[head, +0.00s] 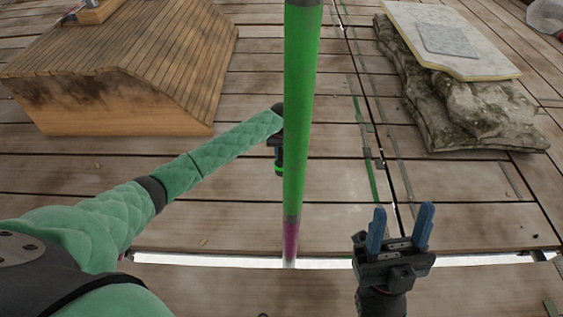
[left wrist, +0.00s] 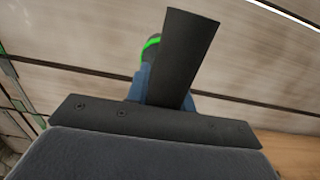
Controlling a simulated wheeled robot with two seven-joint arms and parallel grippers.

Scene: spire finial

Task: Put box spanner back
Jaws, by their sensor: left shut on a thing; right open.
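My left gripper (head: 276,140) is at the end of the green-sleeved arm, partly behind a tall green pole. It is shut on a dark tool with a bright green ring (head: 279,168), apparently the box spanner, which points down over the planks. In the left wrist view this tool (left wrist: 151,46) shows beyond the blue fingers, and a dark flat bar hides much of the grip. My right gripper (head: 401,228) is open and empty at the lower right, its two blue fingers pointing up. I cannot make out a holder for the spanner.
The green pole (head: 301,100) with a magenta lower part stands upright mid-view. A wooden shingled block (head: 120,95) is at the upper left. Stacked stained sacks (head: 480,112) with a pale board (head: 450,40) are at the upper right. Planks between are mostly clear, crossed by narrow strips and a gap.

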